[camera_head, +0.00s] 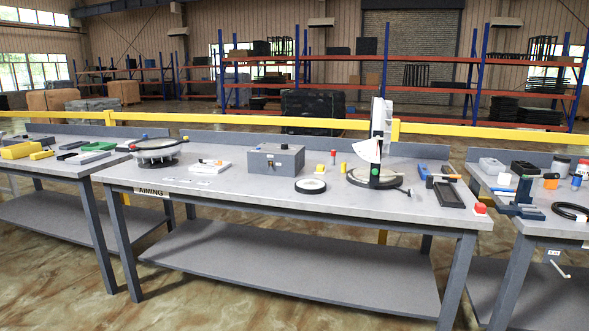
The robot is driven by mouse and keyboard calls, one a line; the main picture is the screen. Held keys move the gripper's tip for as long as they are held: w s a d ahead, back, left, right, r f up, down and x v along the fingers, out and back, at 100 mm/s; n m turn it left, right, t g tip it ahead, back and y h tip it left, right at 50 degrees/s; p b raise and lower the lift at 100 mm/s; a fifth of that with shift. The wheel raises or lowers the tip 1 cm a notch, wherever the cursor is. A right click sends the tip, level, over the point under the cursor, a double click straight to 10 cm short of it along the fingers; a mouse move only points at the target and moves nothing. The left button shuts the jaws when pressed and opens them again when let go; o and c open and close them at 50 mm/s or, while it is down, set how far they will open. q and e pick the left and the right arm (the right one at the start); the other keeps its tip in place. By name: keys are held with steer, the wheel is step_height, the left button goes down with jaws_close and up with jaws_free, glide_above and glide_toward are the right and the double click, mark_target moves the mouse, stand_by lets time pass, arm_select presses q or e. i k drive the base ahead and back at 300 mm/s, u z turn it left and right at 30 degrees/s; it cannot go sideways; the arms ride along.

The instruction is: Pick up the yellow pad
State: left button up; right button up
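No item is clearly a flat yellow pad; several small yellow things show. A small yellow block (320,169) lies on the middle workbench (250,196), right of the grey box. A yellow upright piece (343,167) stands just right of it. On the left bench lie a larger yellow case (22,150) and a small yellow bar (42,155). I cannot tell which of these is the pad. Neither of my grippers is in view.
The middle bench also holds a grey box (276,160), a round black-rimmed disc (310,186), a tall white device (380,130) and a round stand (156,151). A lower shelf (280,262) runs underneath. A yellow rail (250,122) passes behind. Floor in front is clear.

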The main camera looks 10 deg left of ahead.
mark_target(321, 169)
steer(key=u, duration=0.5)
steer(key=i, duration=1.05)
steer(key=u, duration=0.15)
